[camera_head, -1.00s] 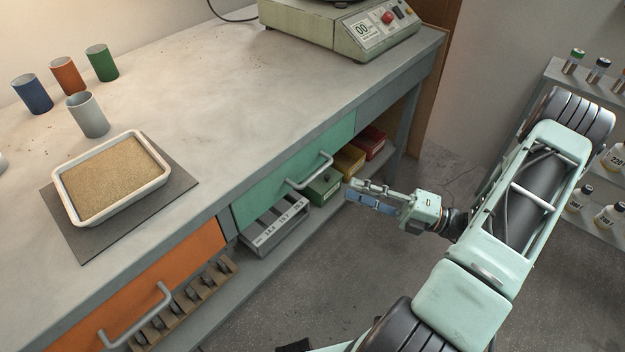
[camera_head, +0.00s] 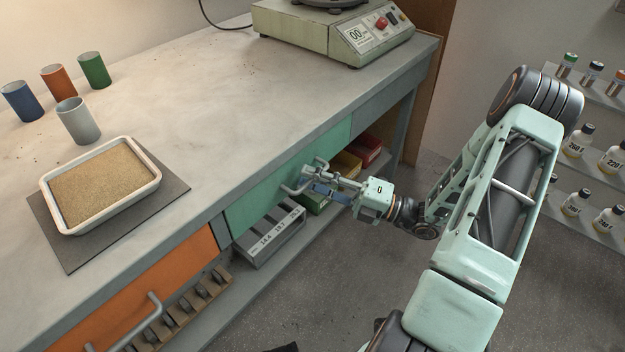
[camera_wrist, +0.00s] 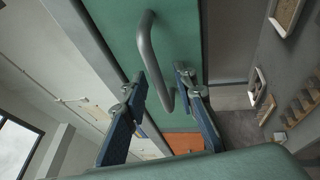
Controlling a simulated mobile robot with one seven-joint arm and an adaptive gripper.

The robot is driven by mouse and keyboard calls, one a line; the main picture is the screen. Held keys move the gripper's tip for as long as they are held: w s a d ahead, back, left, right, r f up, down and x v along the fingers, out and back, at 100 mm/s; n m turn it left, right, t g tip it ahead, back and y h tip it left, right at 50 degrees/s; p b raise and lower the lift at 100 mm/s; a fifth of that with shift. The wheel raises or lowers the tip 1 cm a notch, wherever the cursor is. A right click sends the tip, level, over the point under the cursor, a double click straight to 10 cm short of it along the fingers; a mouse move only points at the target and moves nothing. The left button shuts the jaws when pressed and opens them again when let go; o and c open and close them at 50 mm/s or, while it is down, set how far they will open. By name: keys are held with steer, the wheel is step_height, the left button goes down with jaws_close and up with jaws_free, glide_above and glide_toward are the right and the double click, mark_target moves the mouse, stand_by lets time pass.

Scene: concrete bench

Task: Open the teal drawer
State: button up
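The teal drawer (camera_head: 270,195) is in the bench front, right of the orange drawer, and looks shut, its face level with the frame. Its grey bar handle (camera_head: 294,187) is partly hidden by my gripper (camera_head: 312,177) in the head view. In the wrist view the teal front (camera_wrist: 125,30) fills the upper middle, and the handle (camera_wrist: 150,50) runs down into the space between my two blue-padded fingers (camera_wrist: 160,95). The fingers are apart, one on each side of the handle's lower part. I cannot tell whether either finger touches it.
The orange drawer (camera_head: 165,285) with its own handle is to the left. Below the teal drawer, a grey box (camera_head: 270,238) and coloured bins (camera_head: 368,150) stand on a lower shelf. A sand tray (camera_head: 150,190), several cups and a scale (camera_head: 335,35) are on the benchtop.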

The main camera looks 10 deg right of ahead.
jaws_close()
stand_by(0.5)
